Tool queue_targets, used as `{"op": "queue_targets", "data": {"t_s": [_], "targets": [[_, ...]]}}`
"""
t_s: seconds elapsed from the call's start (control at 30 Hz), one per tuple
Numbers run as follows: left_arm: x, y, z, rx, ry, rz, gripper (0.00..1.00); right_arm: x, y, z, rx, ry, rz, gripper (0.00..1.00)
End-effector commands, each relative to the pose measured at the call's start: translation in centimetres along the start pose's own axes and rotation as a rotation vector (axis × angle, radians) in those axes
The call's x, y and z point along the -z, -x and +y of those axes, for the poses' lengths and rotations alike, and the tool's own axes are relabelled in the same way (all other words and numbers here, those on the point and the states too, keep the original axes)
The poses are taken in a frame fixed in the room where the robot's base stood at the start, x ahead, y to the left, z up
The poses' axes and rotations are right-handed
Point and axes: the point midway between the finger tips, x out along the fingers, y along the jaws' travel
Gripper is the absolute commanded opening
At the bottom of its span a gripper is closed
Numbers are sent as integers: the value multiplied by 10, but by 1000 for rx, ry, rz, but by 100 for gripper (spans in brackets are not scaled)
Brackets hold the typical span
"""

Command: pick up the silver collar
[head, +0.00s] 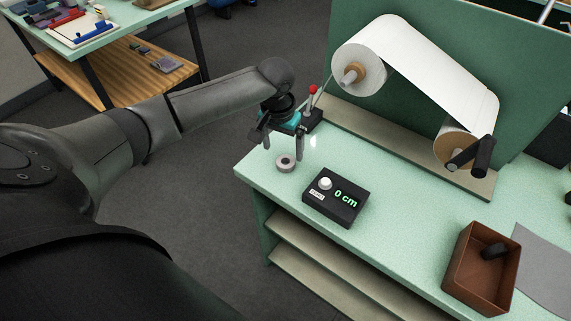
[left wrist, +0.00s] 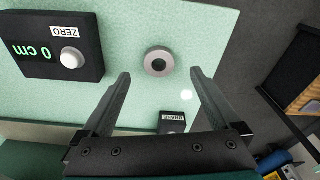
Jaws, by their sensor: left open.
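The silver collar (head: 285,162) is a small grey ring with a dark hole, lying flat on the pale green bench top near its left end. In the left wrist view the collar (left wrist: 158,61) lies beyond the fingertips, roughly midway between them. My left gripper (head: 283,150) is open and empty above the bench, close to the collar. Its two spread fingers also show in the left wrist view (left wrist: 160,75), with nothing between them. My right gripper is in neither view.
A black counter box (head: 336,197) reading 0 cm stands right of the collar. A red-knobbed lever (head: 312,91) stands behind the gripper. Paper rolls (head: 358,62) are mounted on the green panel. A brown box (head: 480,270) holds a dark piece at the right.

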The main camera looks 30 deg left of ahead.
Motion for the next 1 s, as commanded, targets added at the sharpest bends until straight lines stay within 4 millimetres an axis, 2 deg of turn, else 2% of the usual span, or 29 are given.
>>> {"op": "queue_targets", "data": {"t_s": [0.17,0.43,0.73,0.77,1.0], "targets": [[1,-13,0,1,0,-1,96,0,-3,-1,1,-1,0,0],[3,-50,2,1,0,-2,96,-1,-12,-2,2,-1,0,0],[4,-55,2,1,-1,0,96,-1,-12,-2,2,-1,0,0],[4,-55,2,1,-1,0,95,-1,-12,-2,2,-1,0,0],[4,-55,2,2,-1,0,68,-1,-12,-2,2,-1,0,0]]}}
